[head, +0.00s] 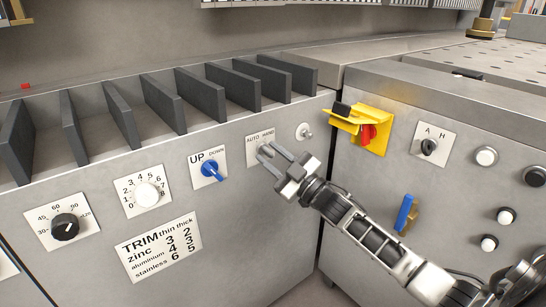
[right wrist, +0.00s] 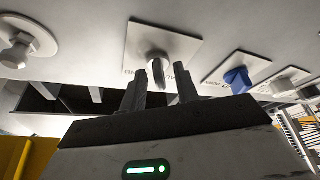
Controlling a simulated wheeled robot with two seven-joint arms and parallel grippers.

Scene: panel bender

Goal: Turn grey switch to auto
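The grey switch (right wrist: 157,68) sits on a square plate labelled AUTO and HAND (head: 259,138) on the grey front panel. In the head view the switch is largely hidden behind my right gripper (head: 270,154). In the right wrist view my right gripper (right wrist: 160,78) is open. Its two fingers point at the panel, one on each side of the grey switch, with gaps visible between fingers and switch. I cannot tell exactly how far the fingertips reach along the knob. My left gripper is in neither view.
A blue UP/DOWN switch (head: 211,169) is left of the plate, and a white dial (head: 146,194) lies further left. A round metal knob (head: 304,131) is close on the right. A yellow bracket with a red part (head: 359,128) projects on the right cabinet. Dark upright fins stand above.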

